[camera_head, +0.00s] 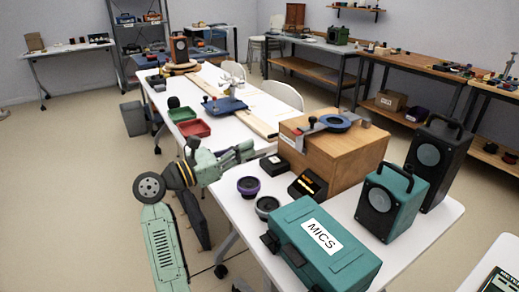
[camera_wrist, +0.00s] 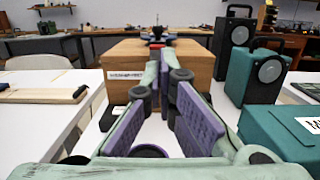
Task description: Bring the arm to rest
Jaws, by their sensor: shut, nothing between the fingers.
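My arm, pale green with a yellow ring, rises at the left of the table in the head view. My gripper (camera_head: 242,150) points right, toward the wooden box, near the table's left edge. In the wrist view my gripper (camera_wrist: 167,72) has its green fingers and purple pads drawn together. Nothing shows between the fingers. The wooden box (camera_head: 344,155) stands beyond the fingertips; it also shows in the wrist view (camera_wrist: 200,66). I cannot tell the exact gap between them.
On the near white table (camera_head: 237,205) stand a teal MICS case (camera_head: 345,262), a teal speaker (camera_head: 390,200), a black speaker (camera_head: 438,160), a dark display box (camera_head: 308,186) and two round drivers. Floor at left is clear.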

